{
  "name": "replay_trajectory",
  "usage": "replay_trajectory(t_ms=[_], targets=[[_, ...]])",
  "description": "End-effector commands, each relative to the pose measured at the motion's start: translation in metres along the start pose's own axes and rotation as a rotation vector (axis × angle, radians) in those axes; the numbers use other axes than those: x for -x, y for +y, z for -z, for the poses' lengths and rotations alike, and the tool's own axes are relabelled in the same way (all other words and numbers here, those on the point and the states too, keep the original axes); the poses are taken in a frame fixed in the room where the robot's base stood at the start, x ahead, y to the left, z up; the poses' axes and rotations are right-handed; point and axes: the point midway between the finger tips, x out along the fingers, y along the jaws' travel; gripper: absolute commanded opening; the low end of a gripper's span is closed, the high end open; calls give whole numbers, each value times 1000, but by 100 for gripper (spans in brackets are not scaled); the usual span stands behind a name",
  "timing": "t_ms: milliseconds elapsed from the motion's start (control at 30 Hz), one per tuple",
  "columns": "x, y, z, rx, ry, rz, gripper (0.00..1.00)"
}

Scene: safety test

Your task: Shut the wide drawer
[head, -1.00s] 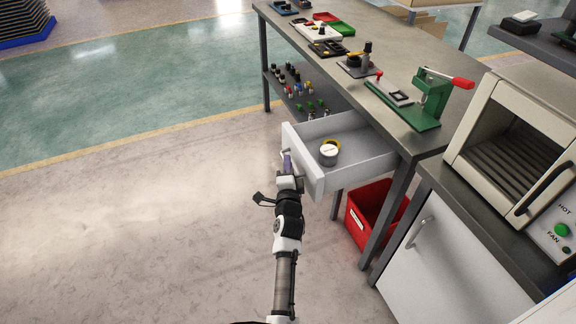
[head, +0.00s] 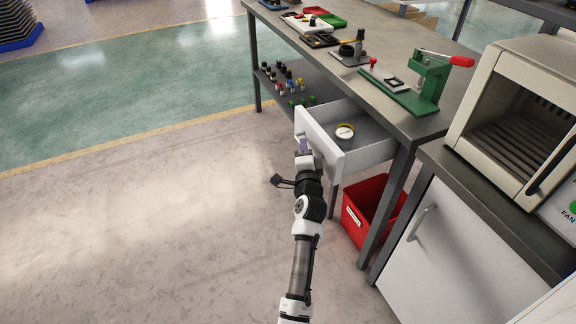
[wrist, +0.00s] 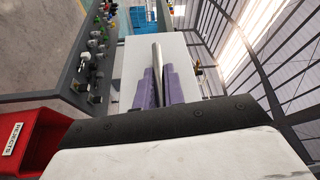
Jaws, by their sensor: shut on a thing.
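The wide drawer (head: 333,154) is a white drawer under the grey workbench, and it stands partly open in the head view. A round white container and a yellow ring (head: 345,130) lie inside it. My gripper (head: 303,146) is at the drawer's front face. In the wrist view my gripper's purple fingers (wrist: 155,88) are shut on the drawer's metal bar handle (wrist: 157,60), with the white drawer front (wrist: 180,50) behind it. The handle is mostly hidden by my gripper in the head view.
A red bin (head: 370,208) stands on the floor below the drawer. A white cabinet (head: 440,245) with an oven (head: 520,115) on top is at the right. The bench top (head: 400,60) holds a green press (head: 425,85) and several tools.

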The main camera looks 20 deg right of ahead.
Motion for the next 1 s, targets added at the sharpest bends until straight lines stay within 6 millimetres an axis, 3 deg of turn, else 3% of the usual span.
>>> replay_trajectory(t_ms=[33, 500, 733, 1000], targets=[[-5, 10, 12, 3, 4, 7, 0], [-51, 28, 122, -1, 1, 6, 0], [-66, 33, 157, 0, 0, 4, 0], [-74, 34, 174, 0, -2, 3, 0]])
